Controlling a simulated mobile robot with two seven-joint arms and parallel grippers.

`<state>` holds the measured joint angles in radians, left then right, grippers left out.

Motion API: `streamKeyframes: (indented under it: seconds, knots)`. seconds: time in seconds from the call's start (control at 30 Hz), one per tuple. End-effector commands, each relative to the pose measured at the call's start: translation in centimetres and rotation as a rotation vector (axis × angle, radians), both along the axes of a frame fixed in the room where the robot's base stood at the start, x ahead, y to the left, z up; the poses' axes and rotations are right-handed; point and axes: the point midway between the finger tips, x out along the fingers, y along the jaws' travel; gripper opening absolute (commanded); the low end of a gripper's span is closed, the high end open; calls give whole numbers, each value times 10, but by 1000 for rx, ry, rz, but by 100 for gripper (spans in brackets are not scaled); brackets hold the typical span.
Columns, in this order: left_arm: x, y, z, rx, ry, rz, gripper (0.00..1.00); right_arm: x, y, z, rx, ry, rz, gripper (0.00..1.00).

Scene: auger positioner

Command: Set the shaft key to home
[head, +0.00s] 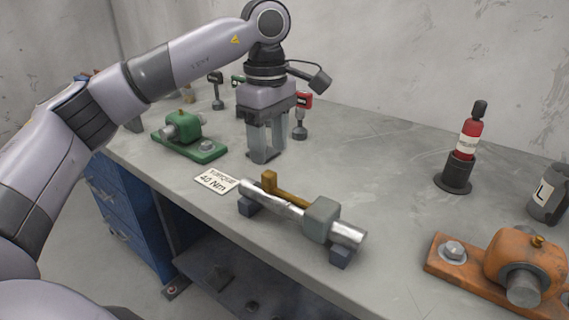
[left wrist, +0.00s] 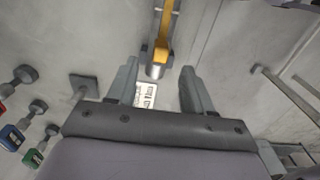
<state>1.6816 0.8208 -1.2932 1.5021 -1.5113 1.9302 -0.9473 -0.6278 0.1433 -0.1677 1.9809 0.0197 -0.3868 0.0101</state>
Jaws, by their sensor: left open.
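A brass-coloured bar with a raised end block (head: 285,191), which looks like the shaft key, lies along a silver shaft (head: 346,234). The shaft rests on dark support blocks and carries a grey collar (head: 322,218). My left gripper (head: 265,158) points down, open and empty, over the table behind the shaft's left end, apart from it. In the left wrist view the brass bar (left wrist: 164,38) and the shaft's end (left wrist: 155,71) show ahead, roughly between the open fingers (left wrist: 160,90). My right gripper is not in view.
A white "40 Nm" card (head: 215,182) lies left of the shaft. A green bearing unit (head: 187,128) stands at the back left, an orange one (head: 522,262) at the front right. A red bottle in a black holder (head: 463,160) and a grey "L" container (head: 547,193) stand at right.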

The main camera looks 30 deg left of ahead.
Motion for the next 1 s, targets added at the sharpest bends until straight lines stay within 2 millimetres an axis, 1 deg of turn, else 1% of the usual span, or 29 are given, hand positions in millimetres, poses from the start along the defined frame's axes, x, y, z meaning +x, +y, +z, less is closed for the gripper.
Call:
streamKeyframes:
  seconds: [0.07,0.17,0.27,0.4,0.5,0.67,0.9,0.97,1.0]
  knots:
    - [0,3,-2,8,1,2,51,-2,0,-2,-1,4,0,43]
    - [0,3,-12,9,2,3,51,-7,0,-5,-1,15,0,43]
    - [-1,3,-28,8,2,2,51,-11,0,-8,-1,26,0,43]
    - [-1,2,-50,7,2,3,51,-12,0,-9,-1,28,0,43]
    - [-1,2,-61,7,1,3,51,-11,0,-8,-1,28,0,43]
    - [-1,2,-70,6,0,3,51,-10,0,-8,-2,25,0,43]
    - [0,2,-71,6,0,3,51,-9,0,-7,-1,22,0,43]
    - [0,2,-70,6,0,3,32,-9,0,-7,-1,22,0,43]
    - [0,2,-70,5,0,3,18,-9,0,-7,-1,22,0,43]
